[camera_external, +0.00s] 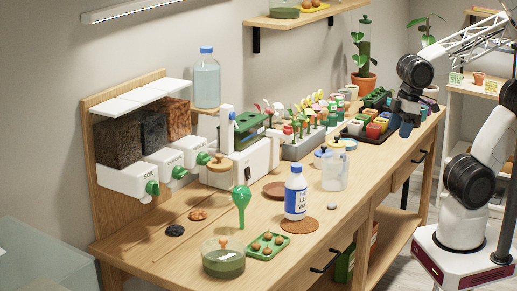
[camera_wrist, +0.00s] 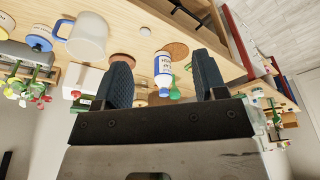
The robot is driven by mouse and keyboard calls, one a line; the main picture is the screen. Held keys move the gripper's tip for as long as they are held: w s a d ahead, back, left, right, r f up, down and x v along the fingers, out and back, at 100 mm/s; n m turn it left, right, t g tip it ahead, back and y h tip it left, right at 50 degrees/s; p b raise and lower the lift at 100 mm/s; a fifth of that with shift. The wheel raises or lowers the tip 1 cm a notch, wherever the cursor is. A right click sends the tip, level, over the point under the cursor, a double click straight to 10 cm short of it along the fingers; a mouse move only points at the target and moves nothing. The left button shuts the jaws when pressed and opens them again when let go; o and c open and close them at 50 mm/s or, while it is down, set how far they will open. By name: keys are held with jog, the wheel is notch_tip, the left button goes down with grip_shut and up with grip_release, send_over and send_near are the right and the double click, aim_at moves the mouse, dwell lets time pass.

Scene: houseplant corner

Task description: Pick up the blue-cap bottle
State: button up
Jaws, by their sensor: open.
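The bottle (camera_external: 296,203) with a white body, blue label and blue cap stands upright on the front part of the wooden bench, near a round brown mat. It also shows in the wrist view (camera_wrist: 163,66), framed in the gap between my fingers but beyond them. My gripper (camera_external: 407,122) is at the far right of the bench, over the area by the colourful packets, well apart from the bottle. In the wrist view my gripper (camera_wrist: 162,58) is open with nothing between its fingers. A large clear bottle (camera_external: 207,84) with a blue cap stands higher, by the dispensers.
A clear pitcher (camera_external: 334,172) stands just right of the bottle, between it and my gripper. A tray of packets (camera_external: 366,134) and potted flowers (camera_external: 304,138) line the back. The front edge is mostly clear.

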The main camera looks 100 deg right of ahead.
jog(key=w+d+r+n+g, duration=0.1)
jog(key=w+d+n, duration=0.1)
jog(key=w+n, duration=1.05)
jog(key=n+g, duration=0.2)
jog(key=n, duration=0.3)
send_over(297, 165)
jog(key=f, duration=0.4)
jog(key=shift+d+f, duration=0.1)
jog(key=shift+d, duration=0.15)
jog(key=shift+f, duration=1.35)
jog(key=shift+f, duration=2.55)
grip_shut()
